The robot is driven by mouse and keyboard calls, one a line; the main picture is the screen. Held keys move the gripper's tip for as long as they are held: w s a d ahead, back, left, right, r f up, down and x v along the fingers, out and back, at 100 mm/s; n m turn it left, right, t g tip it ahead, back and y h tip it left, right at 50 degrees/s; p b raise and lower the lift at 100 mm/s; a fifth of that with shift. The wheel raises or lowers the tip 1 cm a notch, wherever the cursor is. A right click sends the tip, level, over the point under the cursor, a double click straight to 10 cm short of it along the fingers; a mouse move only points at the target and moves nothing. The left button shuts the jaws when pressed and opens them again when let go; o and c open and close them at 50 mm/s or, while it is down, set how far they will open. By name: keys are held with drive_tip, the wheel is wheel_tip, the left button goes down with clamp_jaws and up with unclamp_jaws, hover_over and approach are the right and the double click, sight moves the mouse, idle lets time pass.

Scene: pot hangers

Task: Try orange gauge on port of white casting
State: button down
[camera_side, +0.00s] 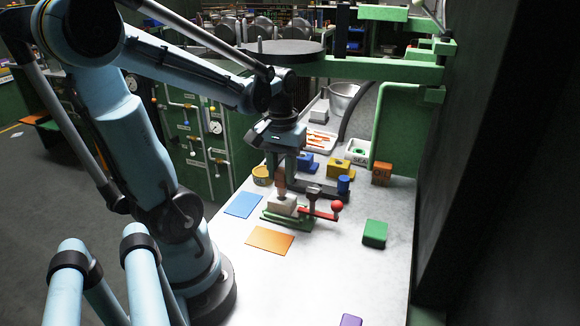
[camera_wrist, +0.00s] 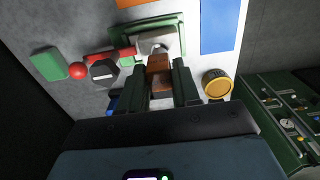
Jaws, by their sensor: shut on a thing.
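My gripper (camera_side: 284,172) points down over the white casting (camera_side: 283,204). It is shut on the orange gauge (camera_side: 281,185), which looks brownish-orange and upright. In the wrist view the gauge (camera_wrist: 159,70) sits between the two dark fingers (camera_wrist: 160,88), with its far end close to the white casting (camera_wrist: 150,42). The casting rests in a green fixture (camera_side: 275,218) beside a clamp with a red handle (camera_side: 320,213) and a red ball. The gauge's lower end is at or just above the casting's top. I cannot tell whether it is in the port, which is largely hidden.
A blue mat (camera_side: 243,205) and an orange mat (camera_side: 270,241) lie left and in front. A green block (camera_side: 374,233) lies right. A yellow round piece (camera_side: 262,176), blue cylinder (camera_side: 343,184), yellow block (camera_side: 340,168) and orange block (camera_side: 381,173) stand nearby. The front bench is mostly clear.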

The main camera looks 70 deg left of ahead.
drive_tip(key=shift+f, duration=0.7)
idle(0.4)
drive_tip(key=shift+r, duration=0.1)
idle(0.8)
drive_tip(key=shift+r, duration=3.4)
drive_tip(key=shift+w, duration=0.1)
